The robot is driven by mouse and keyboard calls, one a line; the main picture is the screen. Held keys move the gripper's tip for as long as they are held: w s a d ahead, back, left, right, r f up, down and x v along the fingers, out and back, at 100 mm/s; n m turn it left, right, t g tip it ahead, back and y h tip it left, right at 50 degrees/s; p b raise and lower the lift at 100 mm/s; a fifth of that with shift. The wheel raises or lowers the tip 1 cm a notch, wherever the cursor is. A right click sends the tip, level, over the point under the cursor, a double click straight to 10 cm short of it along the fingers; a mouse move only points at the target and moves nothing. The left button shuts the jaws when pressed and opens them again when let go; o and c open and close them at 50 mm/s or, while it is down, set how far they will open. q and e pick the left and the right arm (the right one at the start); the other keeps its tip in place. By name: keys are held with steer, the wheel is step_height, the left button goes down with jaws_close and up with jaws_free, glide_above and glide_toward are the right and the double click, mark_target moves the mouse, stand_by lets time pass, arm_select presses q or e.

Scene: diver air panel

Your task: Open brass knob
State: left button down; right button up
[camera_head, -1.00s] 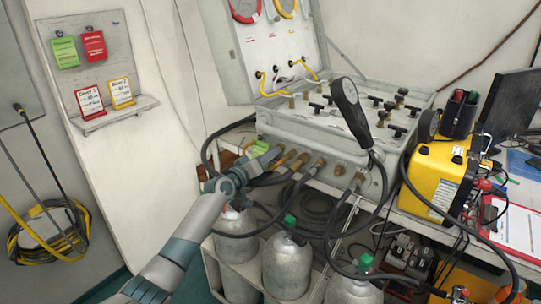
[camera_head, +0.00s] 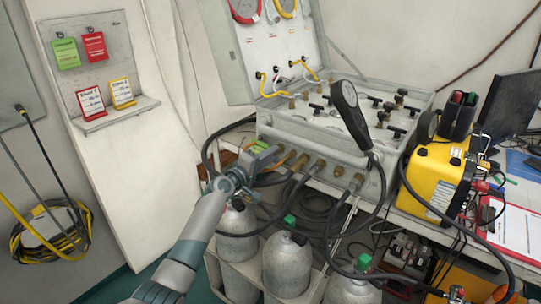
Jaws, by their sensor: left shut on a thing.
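The grey air panel box (camera_head: 320,140) stands on the bench with its lid open. A row of brass fittings (camera_head: 318,166) runs along its front face, some with black hoses. My left gripper (camera_head: 270,154) reaches in from the left to the left end of this row. It is shut on a brass knob there, which its fingers mostly hide. I cannot tell how far the knob is turned. My right gripper is not in view.
Gas cylinders (camera_head: 286,267) stand in a rack below the panel, with black hoses looping in front. A large black gauge (camera_head: 348,108) rises before the box. A yellow case (camera_head: 437,180) is at right. A tag board (camera_head: 95,55) hangs at left.

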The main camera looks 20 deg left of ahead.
arm_select(q)
steer(key=shift+f, duration=0.1)
steer(key=c, duration=1.9)
jaws_free()
steer(key=shift+o, duration=0.2)
steer(key=shift+s+a, duration=0.1)
steer(key=shift+s, duration=0.05)
steer(key=v, duration=1.7)
